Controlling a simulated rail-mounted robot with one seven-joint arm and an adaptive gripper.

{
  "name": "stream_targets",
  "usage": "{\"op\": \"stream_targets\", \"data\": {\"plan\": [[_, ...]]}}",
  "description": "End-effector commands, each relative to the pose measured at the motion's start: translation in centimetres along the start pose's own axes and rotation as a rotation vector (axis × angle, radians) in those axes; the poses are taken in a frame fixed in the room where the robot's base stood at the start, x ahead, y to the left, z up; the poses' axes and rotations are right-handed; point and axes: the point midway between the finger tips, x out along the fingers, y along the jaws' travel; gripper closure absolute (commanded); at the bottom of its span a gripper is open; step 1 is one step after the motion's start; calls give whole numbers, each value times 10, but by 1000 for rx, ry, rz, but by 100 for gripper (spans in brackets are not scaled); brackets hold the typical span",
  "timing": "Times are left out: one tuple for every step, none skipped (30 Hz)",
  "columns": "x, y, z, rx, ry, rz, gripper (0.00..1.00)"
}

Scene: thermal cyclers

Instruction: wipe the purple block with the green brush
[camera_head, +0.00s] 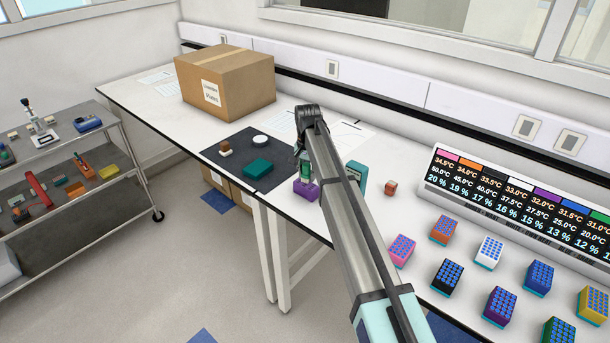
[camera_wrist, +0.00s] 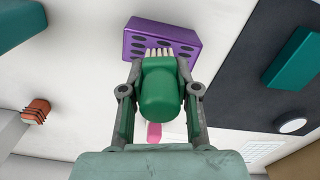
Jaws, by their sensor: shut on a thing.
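The purple block (camera_head: 305,190) sits on the white bench just right of the dark mat, partly hidden by my arm. In the wrist view the purple block (camera_wrist: 165,38) shows dark oval marks on its face. My gripper (camera_wrist: 160,88) is shut on the green brush (camera_wrist: 160,92), one finger on each side of its body. The brush's pale bristles (camera_wrist: 160,53) point at the block and overlap its near edge; I cannot tell whether they touch. In the head view the green brush (camera_head: 304,168) shows directly above the block, and my gripper is mostly hidden.
The dark mat (camera_head: 236,163) carries a teal block (camera_head: 257,168), a white disc (camera_head: 261,139) and a small brown-and-white item (camera_head: 226,148). Another teal object (camera_head: 358,175) and an orange-brown block (camera_head: 390,188) stand to the right. A cardboard box (camera_head: 240,80) is behind; several coloured racks stand right.

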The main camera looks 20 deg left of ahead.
Motion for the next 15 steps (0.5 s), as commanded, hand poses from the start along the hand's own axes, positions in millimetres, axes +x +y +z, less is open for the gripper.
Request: {"op": "stream_targets", "data": {"plan": [[-9, 0, -1, 1, 1, -1, 100], [-11, 0, -1, 1, 1, -1, 100], [-15, 0, -2, 2, 1, -1, 100], [-18, 1, -2, 2, 2, -1, 100], [-20, 1, -2, 3, 2, -2, 100], [-24, 2, -3, 4, 2, -2, 100], [-27, 2, -3, 4, 2, -2, 100], [-30, 3, -3, 5, 2, -2, 100], [-33, 3, -4, 5, 2, -2, 100], [-36, 4, -4, 6, 2, -2, 100], [-39, 4, -4, 6, 2, -2, 100], [-43, 4, -4, 7, 2, -2, 100], [-45, 5, -5, 7, 2, -1, 100], [-48, 5, -5, 8, 2, -1, 100], [-51, 6, -5, 9, 1, -1, 100]]}}
